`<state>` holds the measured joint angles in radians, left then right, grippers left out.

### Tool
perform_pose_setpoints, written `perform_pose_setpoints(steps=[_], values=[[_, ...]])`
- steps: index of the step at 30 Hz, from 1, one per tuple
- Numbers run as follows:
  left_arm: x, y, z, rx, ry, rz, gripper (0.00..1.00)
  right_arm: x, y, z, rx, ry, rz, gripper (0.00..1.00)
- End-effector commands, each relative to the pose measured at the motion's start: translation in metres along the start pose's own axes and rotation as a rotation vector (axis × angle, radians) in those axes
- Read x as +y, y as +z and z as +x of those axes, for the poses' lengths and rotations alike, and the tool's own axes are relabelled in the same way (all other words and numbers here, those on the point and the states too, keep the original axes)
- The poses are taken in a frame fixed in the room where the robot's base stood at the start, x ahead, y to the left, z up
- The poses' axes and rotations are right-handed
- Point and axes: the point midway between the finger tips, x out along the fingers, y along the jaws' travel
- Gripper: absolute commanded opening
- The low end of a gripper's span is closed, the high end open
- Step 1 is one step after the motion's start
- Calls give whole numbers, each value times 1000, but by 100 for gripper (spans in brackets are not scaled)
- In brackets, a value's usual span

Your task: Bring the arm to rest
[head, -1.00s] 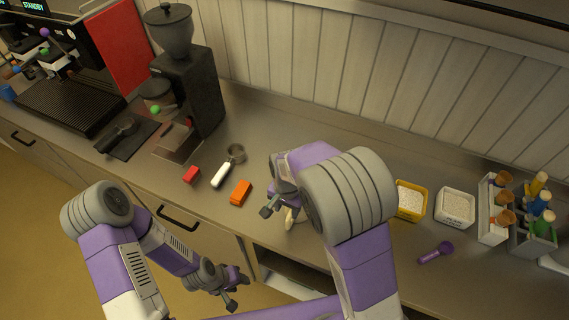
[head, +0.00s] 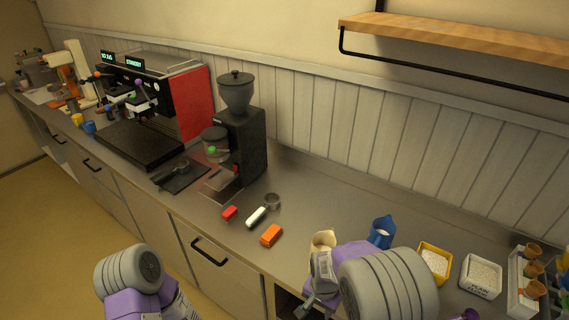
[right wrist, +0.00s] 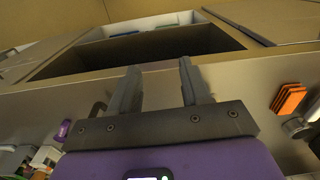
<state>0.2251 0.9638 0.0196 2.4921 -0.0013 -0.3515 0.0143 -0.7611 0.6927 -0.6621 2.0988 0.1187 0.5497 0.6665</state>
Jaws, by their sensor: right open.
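My right gripper (head: 306,303) is at the bottom of the head view, beside a cream jug (head: 322,240) near the counter's front edge. In the right wrist view, its two fingers (right wrist: 158,82) stand apart with nothing between them. They point towards an open compartment (right wrist: 150,42) in the counter front. My left arm (head: 130,280) shows only in part at the lower left of the head view. Its gripper is out of the picture.
On the counter are a red block (head: 229,213), a white-handled tool (head: 258,216), an orange block (head: 271,235), a blue jug (head: 382,231), a yellow tub (head: 435,261) and a white tub (head: 481,275). A black grinder (head: 240,145) stands behind. The counter's back middle is clear.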

Motion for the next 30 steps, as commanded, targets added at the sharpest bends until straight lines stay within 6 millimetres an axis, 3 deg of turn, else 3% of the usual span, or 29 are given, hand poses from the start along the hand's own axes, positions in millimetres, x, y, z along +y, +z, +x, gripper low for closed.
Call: perform_pose_setpoints(steps=[1, 5, 10, 15, 18, 24, 30], values=[[-3, -1, 8, 2, 0, 0, 43, 6, 0, 19, -8, 3, -8, 47], [-7, -2, 19, 2, 0, 1, 43, 19, 3, 58, -25, -2, -52, 47], [-14, -2, 39, 1, 0, 0, 43, 40, 15, 120, -58, -27, -123, 47], [-26, -4, 69, 1, 0, 0, 43, 63, 46, 201, -105, -103, -217, 47], [-32, -5, 86, 1, 0, 0, 43, 70, 68, 238, -121, -172, -265, 47], [-40, -5, 107, 1, 0, 0, 43, 71, 100, 276, -113, -301, -314, 47], [-42, -6, 112, 1, 0, 0, 43, 68, 108, 281, -94, -353, -329, 47]])
